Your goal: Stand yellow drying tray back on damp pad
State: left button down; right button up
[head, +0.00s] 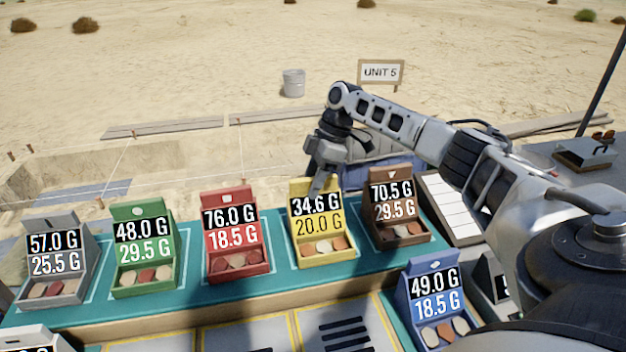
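The yellow drying tray (322,229) stands upright on the teal mat (187,291), fourth from the left in its row. Its back panel reads 34.6 G and 20.0 G, and several small pieces lie in its front. My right gripper (318,184) points down at the top edge of that back panel, with a finger overlapping the panel's top. The far finger is hidden, so I cannot tell whether it grips the panel or only surrounds it. My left gripper is out of view. No pad is labelled as damp.
Green (145,248), red (236,235) and brown (397,209) trays share the mat, with a grey one (53,262) at left. A blue tray (437,302) stands in front at right. Grey panels with yellow borders (245,337) lie along the near edge. A white rack (452,208) is right of the mat.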

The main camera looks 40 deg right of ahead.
jog(key=b+v, duration=0.1)
jog(key=v, duration=1.1)
dwell(0.5)
